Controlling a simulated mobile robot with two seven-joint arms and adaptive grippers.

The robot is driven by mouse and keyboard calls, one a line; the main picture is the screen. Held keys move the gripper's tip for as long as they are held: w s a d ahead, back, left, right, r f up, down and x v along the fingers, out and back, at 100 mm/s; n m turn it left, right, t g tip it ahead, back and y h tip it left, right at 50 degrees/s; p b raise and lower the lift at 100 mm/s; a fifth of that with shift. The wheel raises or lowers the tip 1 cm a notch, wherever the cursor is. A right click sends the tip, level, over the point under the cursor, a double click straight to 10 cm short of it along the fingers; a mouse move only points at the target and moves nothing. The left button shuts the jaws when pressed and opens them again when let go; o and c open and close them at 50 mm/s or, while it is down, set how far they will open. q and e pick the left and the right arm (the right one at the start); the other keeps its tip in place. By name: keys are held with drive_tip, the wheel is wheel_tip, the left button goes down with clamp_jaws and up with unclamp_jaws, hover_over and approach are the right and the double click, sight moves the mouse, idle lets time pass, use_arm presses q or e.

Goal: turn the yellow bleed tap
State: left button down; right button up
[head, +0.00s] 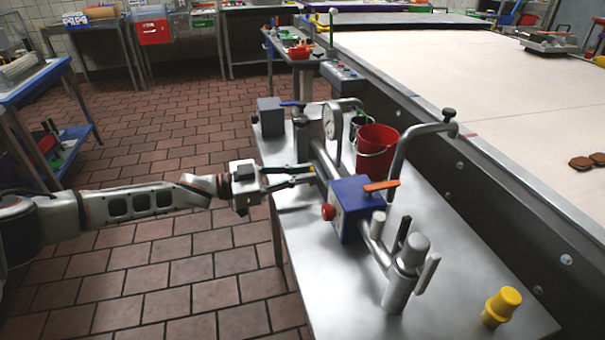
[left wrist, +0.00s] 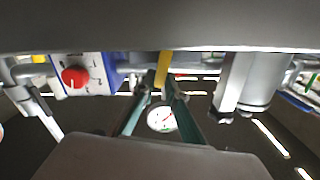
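The yellow bleed tap (left wrist: 164,66) shows in the left wrist view as a narrow upright yellow handle under the pipe. It stands between the tips of my left gripper (left wrist: 162,84), whose fingers are drawn in close on both its sides and look shut on it. In the head view my left gripper (head: 316,174) reaches from the left to the pipework just left of the blue box (head: 351,205). The tap cannot be made out there. My right gripper is in neither view.
The blue box carries a red knob (head: 328,212) and an orange lever (head: 381,186). The large conveyor lies to the right.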

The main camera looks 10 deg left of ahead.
use_arm(q)
drive_tip(key=shift+s+m, duration=0.1)
drive_tip(key=shift+m, duration=0.2)
drive_tip(key=shift+s+d+f+m+p, duration=0.1)
drive_tip(key=shift+s+m+p, duration=0.15)
drive_tip(key=shift+m, duration=0.35)
drive_tip(key=shift+s+d+f+m+p, duration=0.1)
drive_tip(key=shift+m+p, duration=0.1)
drive_tip(key=shift+m, duration=0.4)
drive_tip(key=shift+s+d+f+m, duration=0.1)
drive_tip(key=shift+s+f+m, duration=0.15)
drive_tip(key=shift+m, duration=0.75)
drive_tip(key=shift+s+d+f+m, duration=0.1)
drive_tip(key=shift+s+f+m, duration=0.15)
drive_tip(key=shift+m, duration=0.75)
drive_tip(key=c, duration=2)
unclamp_jaws()
drive_tip(key=shift+c, duration=0.2)
drive_tip(key=shift+a, duration=0.1)
drive_tip(key=v, duration=1.1)
drive_tip(key=shift+s+a, duration=0.2)
drive_tip(key=shift+a, duration=0.15)
